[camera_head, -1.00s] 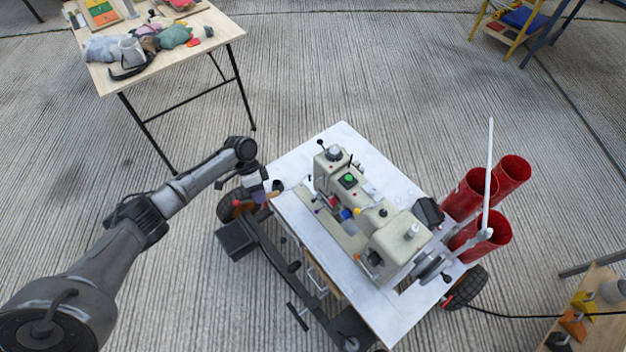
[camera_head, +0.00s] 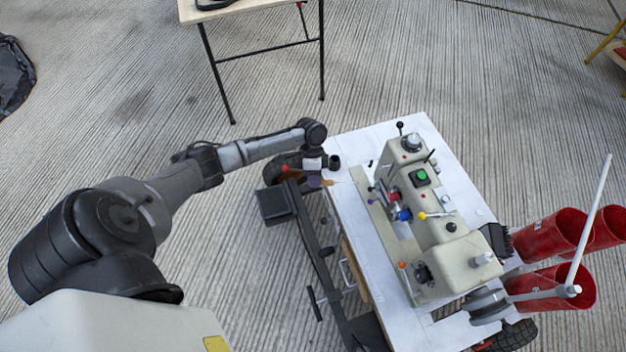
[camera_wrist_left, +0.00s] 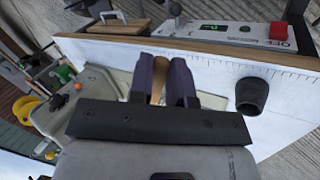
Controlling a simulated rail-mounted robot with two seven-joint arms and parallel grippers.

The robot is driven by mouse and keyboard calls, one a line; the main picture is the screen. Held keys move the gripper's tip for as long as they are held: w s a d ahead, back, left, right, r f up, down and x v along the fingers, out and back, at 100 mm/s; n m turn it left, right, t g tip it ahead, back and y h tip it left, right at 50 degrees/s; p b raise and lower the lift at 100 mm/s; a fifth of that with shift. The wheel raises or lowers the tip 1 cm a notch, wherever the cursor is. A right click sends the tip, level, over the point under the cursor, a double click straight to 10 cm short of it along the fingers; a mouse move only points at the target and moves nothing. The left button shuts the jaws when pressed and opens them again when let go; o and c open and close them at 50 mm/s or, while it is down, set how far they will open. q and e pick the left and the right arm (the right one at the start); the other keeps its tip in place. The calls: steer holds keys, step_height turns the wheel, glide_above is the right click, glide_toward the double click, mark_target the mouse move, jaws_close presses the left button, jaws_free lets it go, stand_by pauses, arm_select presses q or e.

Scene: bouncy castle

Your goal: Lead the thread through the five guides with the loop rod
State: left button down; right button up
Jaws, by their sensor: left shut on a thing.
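My left gripper (camera_head: 318,180) is at the left edge of the white table, beside the sewing machine (camera_head: 428,190). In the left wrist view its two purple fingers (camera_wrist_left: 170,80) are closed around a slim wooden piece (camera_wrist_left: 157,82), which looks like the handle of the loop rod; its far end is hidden. On the machine's near side are small coloured parts that may be the guides: purple (camera_head: 371,188), red (camera_head: 393,196), blue (camera_head: 404,215), yellow (camera_head: 423,215) and orange (camera_head: 402,265). I cannot make out the thread. My right gripper is not in view.
The white table (camera_head: 350,145) carries the machine. Red tubes (camera_head: 550,290) and a pale upright rod (camera_head: 592,220) stand at its right end. A black cone (camera_wrist_left: 252,95) is close right of the fingers in the wrist view. A wooden table (camera_head: 240,8) stands farther back.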

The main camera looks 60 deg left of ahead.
mark_target(331, 181)
arm_select(q)
steer(key=shift+w+d+f+b, duration=0.25)
steer(key=shift+w+d+b, duration=0.75)
steer(key=shift+d, duration=0.15)
steer(key=shift+w+d+r+b, duration=0.2)
steer(key=shift+w+d, duration=0.05)
steer(key=shift+w, duration=0.25)
steer(key=shift+w+d+r+b, duration=0.15)
steer(key=shift+w+d+r, duration=0.05)
steer(key=shift+w, duration=0.5)
steer(key=shift+w+d, duration=0.3)
steer(key=shift+d, duration=0.2)
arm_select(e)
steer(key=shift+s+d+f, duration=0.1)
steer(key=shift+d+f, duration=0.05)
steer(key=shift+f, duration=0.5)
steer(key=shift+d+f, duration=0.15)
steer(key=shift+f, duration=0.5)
arm_select(q)
steer(key=shift+a, duration=0.1)
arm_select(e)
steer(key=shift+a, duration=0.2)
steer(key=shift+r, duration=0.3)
arm_select(q)
steer(key=shift+p, duration=0.3)
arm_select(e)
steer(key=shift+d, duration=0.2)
